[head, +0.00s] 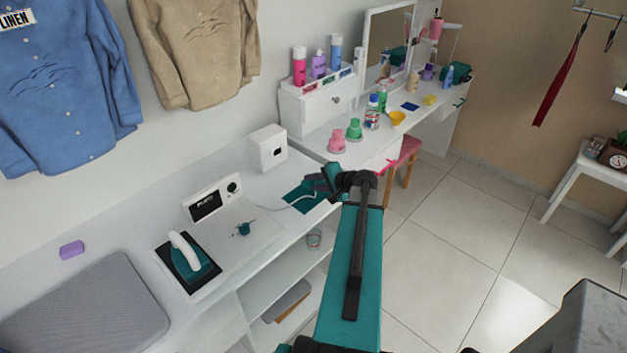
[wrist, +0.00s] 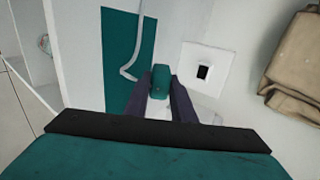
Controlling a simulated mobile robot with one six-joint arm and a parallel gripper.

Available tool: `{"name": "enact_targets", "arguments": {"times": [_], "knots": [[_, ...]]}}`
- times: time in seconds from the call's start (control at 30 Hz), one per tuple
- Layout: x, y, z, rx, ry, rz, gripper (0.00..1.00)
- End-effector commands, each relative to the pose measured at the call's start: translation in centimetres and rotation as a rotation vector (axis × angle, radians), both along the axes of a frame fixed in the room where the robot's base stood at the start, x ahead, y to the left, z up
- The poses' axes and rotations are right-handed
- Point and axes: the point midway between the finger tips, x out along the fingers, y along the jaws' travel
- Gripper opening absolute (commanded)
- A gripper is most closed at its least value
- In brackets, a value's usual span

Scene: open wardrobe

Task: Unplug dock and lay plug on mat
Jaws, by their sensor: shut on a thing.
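My gripper (wrist: 160,86) is shut on the teal plug (wrist: 161,76), which sits between its two dark fingers. In the head view my gripper (head: 319,184) is over the teal mat (head: 297,200), and the plug cannot be made out there. The mat also shows in the wrist view (wrist: 118,45), left of the plug. The white socket box (head: 266,149) stands behind; its dark opening (wrist: 203,72) is bare and apart from the plug. Whether the plug touches the mat cannot be told.
A small teal piece (head: 243,229) lies on the counter. Pink (head: 337,142) and green (head: 354,129) cups stand on the vanity beyond. An open shelf is below the counter.

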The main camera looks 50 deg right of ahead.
Motion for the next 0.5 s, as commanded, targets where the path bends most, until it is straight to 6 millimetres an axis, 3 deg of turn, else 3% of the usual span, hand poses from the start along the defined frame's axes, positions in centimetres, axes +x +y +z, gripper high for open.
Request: {"name": "enact_targets", "arguments": {"times": [0.5], "knots": [[0.0, 0.0, -2.3, -0.001, -0.001, -0.001, 0.0]]}}
